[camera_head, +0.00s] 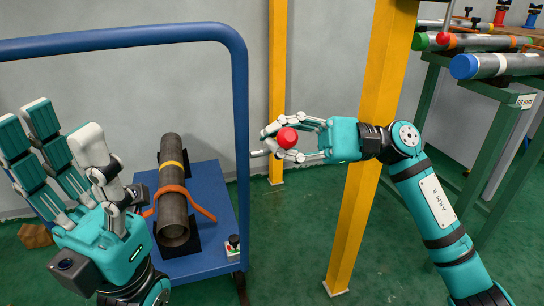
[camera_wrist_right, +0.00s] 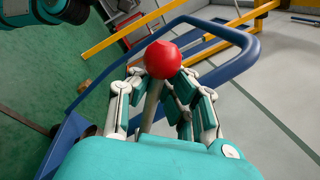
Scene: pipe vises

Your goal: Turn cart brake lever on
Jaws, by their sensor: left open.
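The cart brake lever shows as a round red knob (camera_head: 287,138) on a thin grey rod by the right post of the blue cart (camera_head: 241,130). My right gripper (camera_head: 281,140) is at the knob, its fingers bent around it from above and below. In the right wrist view the knob (camera_wrist_right: 162,59) sits between the fingertips, with the rod running down between the fingers. I cannot tell whether the fingers press on it. My left gripper (camera_head: 80,165) is open and empty, fingers up, in front of the cart's left side.
A dark pipe (camera_head: 173,190) with an orange strap lies on the cart deck, near a small control box with a red button (camera_head: 233,243). A yellow post (camera_head: 365,150) stands behind my right arm. A green rack (camera_head: 490,120) with pipes is at the right.

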